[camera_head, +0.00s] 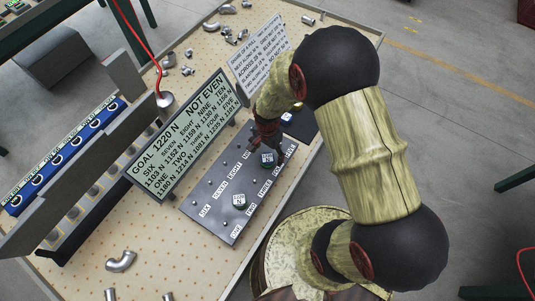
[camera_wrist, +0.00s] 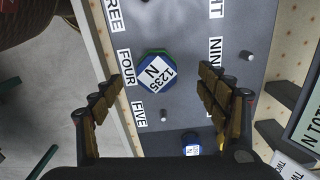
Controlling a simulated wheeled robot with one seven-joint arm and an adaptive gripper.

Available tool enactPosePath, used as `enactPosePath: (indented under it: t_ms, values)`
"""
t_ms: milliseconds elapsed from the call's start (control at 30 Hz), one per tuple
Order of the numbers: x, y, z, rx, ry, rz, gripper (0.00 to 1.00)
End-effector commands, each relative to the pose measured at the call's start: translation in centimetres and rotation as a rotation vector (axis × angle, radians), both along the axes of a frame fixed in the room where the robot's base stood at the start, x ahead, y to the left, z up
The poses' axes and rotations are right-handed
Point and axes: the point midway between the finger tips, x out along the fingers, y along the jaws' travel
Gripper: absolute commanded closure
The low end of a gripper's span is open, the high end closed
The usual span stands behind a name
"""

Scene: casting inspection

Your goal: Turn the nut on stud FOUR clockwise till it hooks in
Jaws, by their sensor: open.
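The grey stud plate (camera_head: 220,216) lies on the table with its studs marked by number words. The nut on stud FOUR (camera_wrist: 155,72) is a blue and green hex with a white face reading "1235 N", beside the FOUR label. It also shows in the head view (camera_head: 268,158), just below my gripper (camera_head: 265,138). In the wrist view my gripper (camera_wrist: 162,78) is open, with one finger on each side of the nut and gaps between. I cannot tell whether the fingertips are down at its height. Whether the nut is hooked in cannot be seen.
Another nut (camera_head: 239,202) sits on the plate near the TWO label. A small blue piece (camera_wrist: 190,146) stands past the plate's FIVE end. Bare studs (camera_wrist: 164,116) stand nearby. A green sign (camera_head: 182,135) reads "GOAL 1220 N NOT EVEN". Metal fittings (camera_head: 121,260) lie loose on the table.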

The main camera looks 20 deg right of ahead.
Motion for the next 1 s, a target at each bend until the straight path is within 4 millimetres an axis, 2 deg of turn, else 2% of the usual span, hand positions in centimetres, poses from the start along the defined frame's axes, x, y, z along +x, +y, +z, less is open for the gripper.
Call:
enactPosePath:
  t_ms: [500,1000]
  values:
    - [0.0,0.0,3.7,-0.001,0.001,0.0,0.25]
    - [0.0,0.0,3.7,0.0,0.0,0.0,0.25]
